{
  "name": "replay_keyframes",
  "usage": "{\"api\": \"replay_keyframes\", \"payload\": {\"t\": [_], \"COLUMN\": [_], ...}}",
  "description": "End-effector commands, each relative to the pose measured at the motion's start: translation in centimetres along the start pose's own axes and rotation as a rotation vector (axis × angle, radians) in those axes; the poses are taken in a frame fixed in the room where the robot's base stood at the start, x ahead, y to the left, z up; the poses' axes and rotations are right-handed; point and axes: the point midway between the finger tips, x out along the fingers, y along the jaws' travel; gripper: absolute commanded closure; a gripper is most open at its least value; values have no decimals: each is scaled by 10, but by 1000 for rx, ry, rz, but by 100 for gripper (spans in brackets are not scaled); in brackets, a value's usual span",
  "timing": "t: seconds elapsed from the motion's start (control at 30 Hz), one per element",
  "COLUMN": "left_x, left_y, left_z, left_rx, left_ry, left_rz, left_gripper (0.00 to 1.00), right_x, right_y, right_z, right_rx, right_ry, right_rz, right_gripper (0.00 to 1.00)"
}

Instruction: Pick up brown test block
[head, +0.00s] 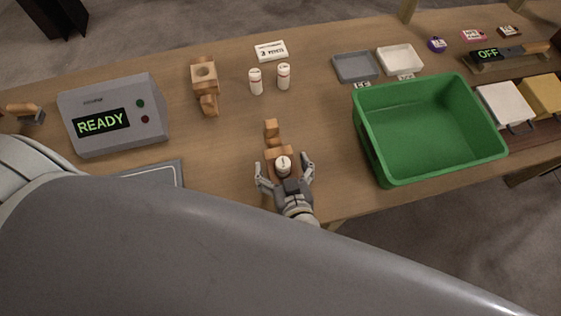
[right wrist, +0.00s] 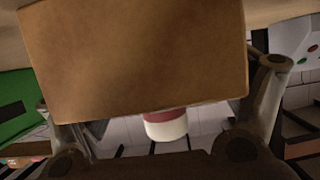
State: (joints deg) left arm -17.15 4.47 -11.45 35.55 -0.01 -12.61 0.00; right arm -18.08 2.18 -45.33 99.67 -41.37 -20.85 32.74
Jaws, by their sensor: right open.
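A brown wooden block (head: 272,129) with stepped parts stands near the table's front middle in the head view. A white capped vial (head: 283,163) shows at its near end. My right gripper (head: 284,169) is open, with one finger on each side of the vial and the block's near part. In the right wrist view a large brown block face (right wrist: 135,60) fills the upper middle between the fingers, and a white and red cylinder (right wrist: 165,125) shows below it. I cannot tell whether the fingers touch the block. My left gripper is not in view.
A similar wooden piece (head: 204,88) and two white vials (head: 256,82) stand farther back. A grey READY box (head: 115,115) is at left. A green bin (head: 440,170) stands close on the right. Grey (head: 355,66) and white trays (head: 400,60) lie behind it. Table between is clear.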

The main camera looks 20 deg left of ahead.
Motion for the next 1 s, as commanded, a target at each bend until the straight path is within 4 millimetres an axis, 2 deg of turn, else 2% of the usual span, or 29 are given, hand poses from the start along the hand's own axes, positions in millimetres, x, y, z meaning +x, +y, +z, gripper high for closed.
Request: {"api": "replay_keyframes", "payload": {"t": [0.1, 0.5, 0.57, 0.6, 1.0], "left_x": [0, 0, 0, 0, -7], "left_y": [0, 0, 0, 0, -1], "left_z": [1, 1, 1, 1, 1], "left_rx": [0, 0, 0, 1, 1], "left_ry": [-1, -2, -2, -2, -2], "left_rz": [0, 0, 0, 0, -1], "left_gripper": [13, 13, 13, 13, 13], "right_x": [0, 0, 0, 0, -2], "right_y": [0, 0, 0, 0, 3], "right_z": [0, 2, 2, 1, -1], "right_rx": [0, 0, 0, 0, 0], "right_ry": [0, -4, -5, -3, -10], "right_rz": [0, 1, 1, 0, 2], "right_gripper": [12, 63, 65, 69, 69]}}
